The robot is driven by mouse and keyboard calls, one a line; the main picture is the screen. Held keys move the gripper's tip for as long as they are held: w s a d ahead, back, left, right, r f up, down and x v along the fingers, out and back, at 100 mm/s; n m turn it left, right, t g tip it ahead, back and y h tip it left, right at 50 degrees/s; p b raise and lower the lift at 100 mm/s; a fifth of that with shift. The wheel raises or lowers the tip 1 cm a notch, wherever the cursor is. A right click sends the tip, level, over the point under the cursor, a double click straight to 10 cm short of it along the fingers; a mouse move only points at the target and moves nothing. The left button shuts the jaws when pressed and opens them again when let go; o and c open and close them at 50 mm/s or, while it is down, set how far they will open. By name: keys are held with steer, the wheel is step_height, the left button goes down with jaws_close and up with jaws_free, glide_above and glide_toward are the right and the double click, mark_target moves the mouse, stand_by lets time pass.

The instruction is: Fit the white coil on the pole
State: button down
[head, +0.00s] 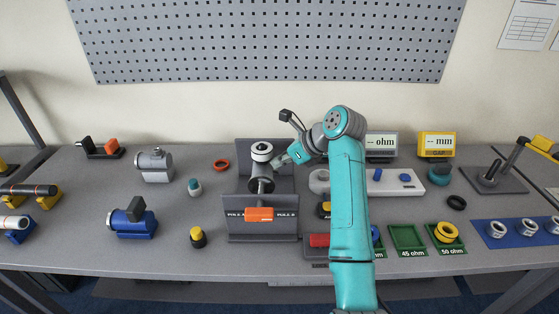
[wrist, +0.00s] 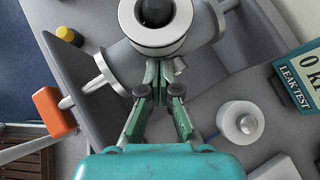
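The white coil (head: 262,157) is a thick ring with a dark centre, on the upright metal body of the grey fixture. In the wrist view the coil (wrist: 157,49) surrounds the dark round top of the pole (wrist: 157,10); how far down it sits is hidden. My gripper (head: 277,162) reaches in from the right, close beside the coil. In the wrist view its fingers (wrist: 159,72) are close together at the coil's near rim, with a narrow gap. I cannot tell whether they hold part of the coil.
The grey fixture (head: 262,226) has an orange handle (head: 259,214) in front. A white round part (head: 319,181) stands to its right and shows in the wrist view (wrist: 240,122). A yellow-topped knob (head: 197,237) stands left. Green trays (head: 407,238) lie right.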

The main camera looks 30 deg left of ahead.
steer(key=shift+r, duration=1.5)
